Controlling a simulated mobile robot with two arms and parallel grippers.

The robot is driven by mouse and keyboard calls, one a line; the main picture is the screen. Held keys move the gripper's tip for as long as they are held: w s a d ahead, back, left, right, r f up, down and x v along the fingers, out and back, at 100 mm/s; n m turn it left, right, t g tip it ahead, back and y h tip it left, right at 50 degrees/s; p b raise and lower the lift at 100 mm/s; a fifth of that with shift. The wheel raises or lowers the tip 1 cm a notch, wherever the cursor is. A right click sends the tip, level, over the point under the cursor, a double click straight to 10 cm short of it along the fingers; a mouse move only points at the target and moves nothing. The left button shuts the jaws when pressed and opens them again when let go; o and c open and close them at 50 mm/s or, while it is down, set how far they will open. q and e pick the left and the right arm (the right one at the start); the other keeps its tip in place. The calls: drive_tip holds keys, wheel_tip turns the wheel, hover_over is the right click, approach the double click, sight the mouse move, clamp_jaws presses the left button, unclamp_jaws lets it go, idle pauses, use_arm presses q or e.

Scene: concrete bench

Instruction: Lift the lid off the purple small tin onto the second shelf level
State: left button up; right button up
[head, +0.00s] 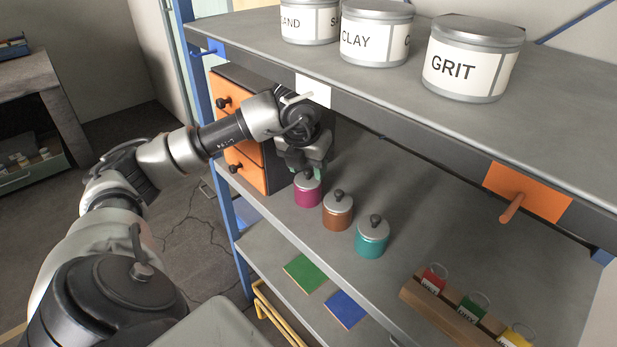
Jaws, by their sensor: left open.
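The purple small tin (307,195) stands upright on the middle shelf (420,215), leftmost in a row of three tins. Its grey lid (306,182) sits on top. My left gripper (306,168) is open, right above this lid, with its fingers at the knob. The knob is mostly hidden by the fingers, and I cannot tell whether they touch it. My right gripper is not in view.
A brown tin (338,217) and a teal tin (372,241) stand to the right. Orange drawers (247,168) stand left. The upper shelf (545,110) holds large labelled cans and overhangs. The lower shelf (270,247) has a green square (305,274) and a blue square (346,308). A tagged wooden holder (440,318) stands front right.

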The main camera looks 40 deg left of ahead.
use_arm(q)
drive_tip(key=shift+s+f, duration=0.1)
drive_tip(key=shift+f, duration=0.2)
clamp_jaws()
drive_tip(key=shift+r, duration=0.15)
